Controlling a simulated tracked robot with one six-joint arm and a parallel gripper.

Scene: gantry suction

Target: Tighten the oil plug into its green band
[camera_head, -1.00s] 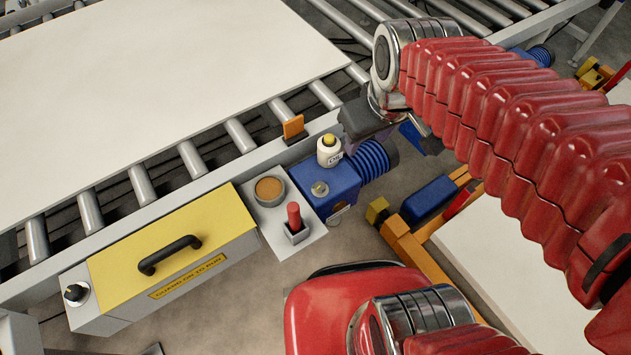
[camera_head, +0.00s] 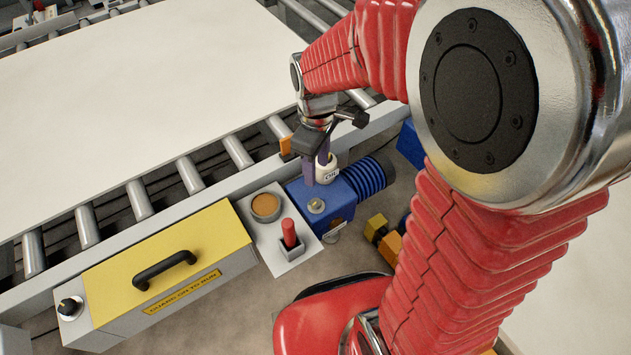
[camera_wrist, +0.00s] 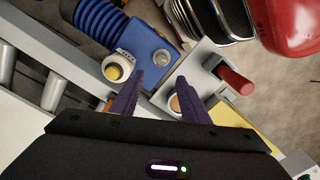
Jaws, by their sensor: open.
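The oil plug (camera_head: 316,206) is a small metal knob on top of the blue gear housing (camera_head: 340,202). In the wrist view the plug (camera_wrist: 161,57) shows just beyond the gap between my fingertips. I cannot make out a green band around the plug.
A yellow-topped box (camera_head: 170,265) with a black handle is to the left. Conveyor rollers (camera_head: 190,174) and a large pale panel (camera_head: 150,85) lie behind.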

